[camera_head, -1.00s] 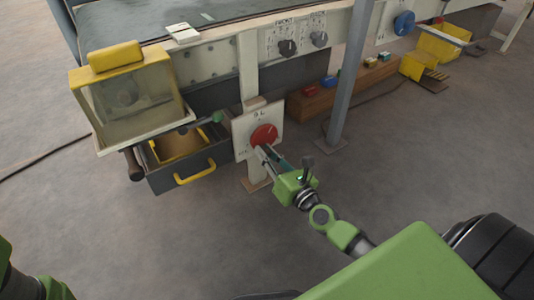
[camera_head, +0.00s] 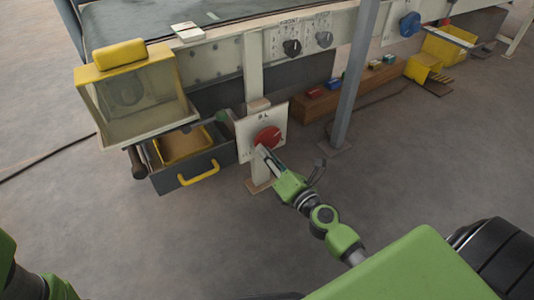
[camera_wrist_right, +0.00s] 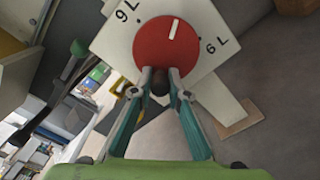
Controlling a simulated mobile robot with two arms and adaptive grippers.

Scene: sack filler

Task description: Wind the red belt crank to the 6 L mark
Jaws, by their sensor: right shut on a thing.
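The red belt crank (camera_head: 267,137) is a round red disc on a white plate (camera_head: 243,134) fixed to a post under the machine. In the right wrist view the red disc (camera_wrist_right: 150,45) has a white line (camera_wrist_right: 174,29) near its upper rim. The line lies between the "9 L" mark (camera_wrist_right: 127,10) at upper left and the "6 L" mark (camera_wrist_right: 214,46) at right. My right gripper (camera_wrist_right: 160,78) is shut on the crank's dark knob (camera_wrist_right: 159,88) at the disc's lower edge; the fingers partly hide it.
An open grey drawer with a yellow handle (camera_head: 198,174) juts out left of the plate, below a yellow-topped clear box (camera_head: 135,95). A grey post (camera_head: 352,85) stands to the right. A wooden block (camera_head: 325,104) with coloured pieces lies behind. The floor in front is clear.

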